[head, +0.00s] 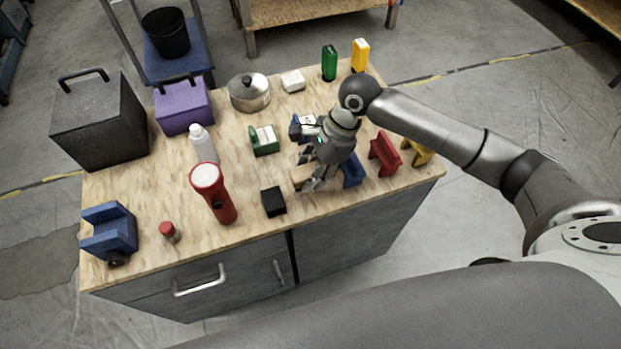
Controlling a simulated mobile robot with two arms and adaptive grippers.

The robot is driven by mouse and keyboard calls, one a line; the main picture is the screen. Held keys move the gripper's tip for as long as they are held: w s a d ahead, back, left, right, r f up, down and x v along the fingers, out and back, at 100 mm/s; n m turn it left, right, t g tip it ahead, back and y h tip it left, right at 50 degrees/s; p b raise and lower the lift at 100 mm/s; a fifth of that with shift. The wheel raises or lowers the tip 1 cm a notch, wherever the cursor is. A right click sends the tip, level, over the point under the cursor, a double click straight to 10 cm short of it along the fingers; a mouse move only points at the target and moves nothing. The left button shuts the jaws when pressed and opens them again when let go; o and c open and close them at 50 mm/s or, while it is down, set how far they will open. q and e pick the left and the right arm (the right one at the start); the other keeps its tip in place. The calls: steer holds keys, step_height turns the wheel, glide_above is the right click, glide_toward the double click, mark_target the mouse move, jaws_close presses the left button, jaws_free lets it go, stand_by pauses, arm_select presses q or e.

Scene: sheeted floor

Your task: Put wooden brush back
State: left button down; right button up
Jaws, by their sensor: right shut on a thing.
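My right gripper (312,183) reaches in from the right over the front middle of the wooden-topped bench. It is shut on a small tan wooden piece, seemingly the wooden brush (298,173), which shows just left of the fingers. The rest of the brush is hidden by the gripper, and I cannot tell whether it touches the bench top. My left gripper is not in view.
Near my right gripper stand a blue holder (353,170), a red holder (385,153), a yellow holder (416,149), a black block (273,201) and a green-white block (265,140).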

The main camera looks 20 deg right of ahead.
steer(key=shift+w+a+f, duration=0.1)
steer(key=shift+w+f, duration=0.05)
steer(key=shift+f, duration=0.1)
step_height(320, 180, down, 3)
steer(key=shift+f, duration=0.1)
steer(key=o, duration=1)
